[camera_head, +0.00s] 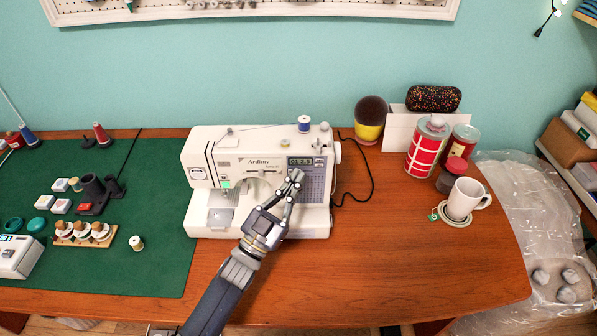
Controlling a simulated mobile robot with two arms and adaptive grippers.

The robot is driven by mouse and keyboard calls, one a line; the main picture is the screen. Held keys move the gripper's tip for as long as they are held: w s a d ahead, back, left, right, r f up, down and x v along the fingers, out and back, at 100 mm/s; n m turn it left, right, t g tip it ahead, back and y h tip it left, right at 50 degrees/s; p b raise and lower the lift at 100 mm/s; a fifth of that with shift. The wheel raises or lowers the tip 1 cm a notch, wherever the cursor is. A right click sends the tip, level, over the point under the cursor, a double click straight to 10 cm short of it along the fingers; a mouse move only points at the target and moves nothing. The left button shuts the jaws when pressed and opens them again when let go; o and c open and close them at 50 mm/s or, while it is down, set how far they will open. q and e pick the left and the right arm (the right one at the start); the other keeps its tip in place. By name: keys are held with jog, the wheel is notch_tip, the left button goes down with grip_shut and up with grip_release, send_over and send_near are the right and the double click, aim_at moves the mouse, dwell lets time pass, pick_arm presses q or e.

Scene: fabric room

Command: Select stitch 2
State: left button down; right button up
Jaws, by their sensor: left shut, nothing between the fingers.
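The white sewing machine (225,150) stands upright on the wooden table. A small display (300,161) on its upper right front shows characters that look like "01 2.5", though they are tiny. A grey-blue stitch panel (317,185) lies below the display. My left gripper (295,176) is shut and empty, with its fingertips in front of the panel just under the display. I cannot tell whether they touch the machine. The gripper and arm hide part of the panel and the machine's base. My right gripper is not in view.
A green cutting mat (150,255) with spools and small boxes lies to the left. A black cable (371,180) runs right of the machine. The front right table is clear.

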pick_arm(q)
jog(key=shift+w, duration=0.3)
dwell(0.5)
jog(key=shift+s, duration=0.75)
jog(key=s+p, duration=0.2)
jog(key=s, duration=0.3)
jog(key=shift+w+f, duration=0.1)
dwell(0.5)
